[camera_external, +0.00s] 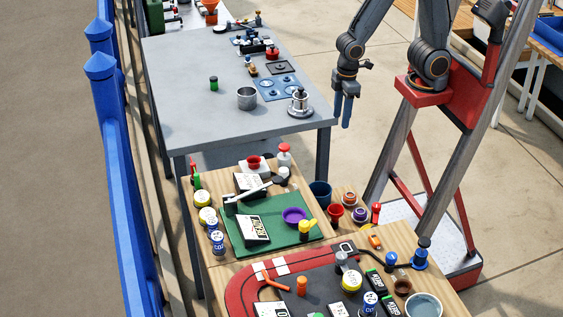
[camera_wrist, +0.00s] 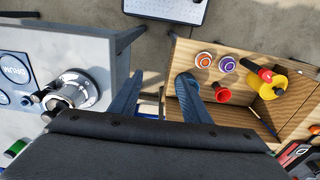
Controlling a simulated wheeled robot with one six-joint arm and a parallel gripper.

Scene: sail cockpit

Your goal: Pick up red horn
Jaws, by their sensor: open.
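A red flared piece (camera_external: 335,213), the likeliest red horn, stands among small items on the right side of the wooden table. In the wrist view the red flared piece (camera_wrist: 222,93) lies right of my right finger, on wood. A red-topped white bottle (camera_external: 284,154) and a red funnel-shaped piece (camera_external: 254,162) are farther back; I cannot tell for sure which is the horn. My gripper (camera_external: 346,112) hangs open and empty beside the grey table's right corner. In the wrist view my gripper (camera_wrist: 160,97) has its fingers apart over the gap between the tables.
The grey table (camera_external: 190,95) holds a metal pot (camera_external: 247,98) and a silver kettle-like pot (camera_external: 300,103). A dark blue cup (camera_external: 320,192), a yellow-and-red item (camera_wrist: 272,84) and two round capped items stand near the red piece. A blue fence (camera_external: 120,180) runs along the left.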

